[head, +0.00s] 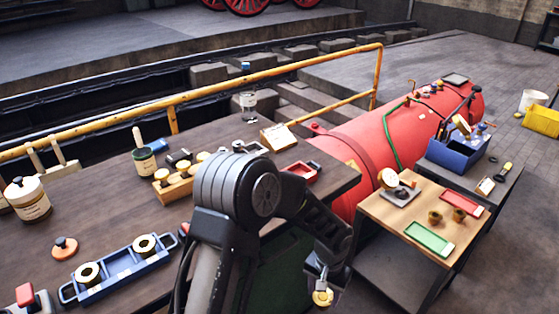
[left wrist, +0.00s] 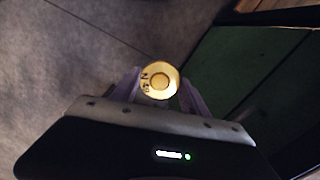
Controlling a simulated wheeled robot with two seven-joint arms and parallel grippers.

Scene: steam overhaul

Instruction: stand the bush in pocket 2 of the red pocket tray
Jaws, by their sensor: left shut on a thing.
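My left gripper (head: 322,284) hangs at the lower middle of the head view, shut on a brass bush (head: 322,298). In the left wrist view the bush (left wrist: 160,80) shows its round end and a small mark between the two fingers (left wrist: 160,92). It is held in the air beside the bench. A red tray (head: 304,172) lies at the bench's right edge, partly hidden by my left arm. Another flat red tray (head: 459,196) lies on the small wooden table. I cannot tell which is the pocket tray, and no pocket numbers are readable. My right gripper is out of view.
A blue tray (head: 125,270) with two bushes is on the dark bench (head: 120,205). A blue crate (head: 456,158) stands behind, beside the red boiler (head: 350,150).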

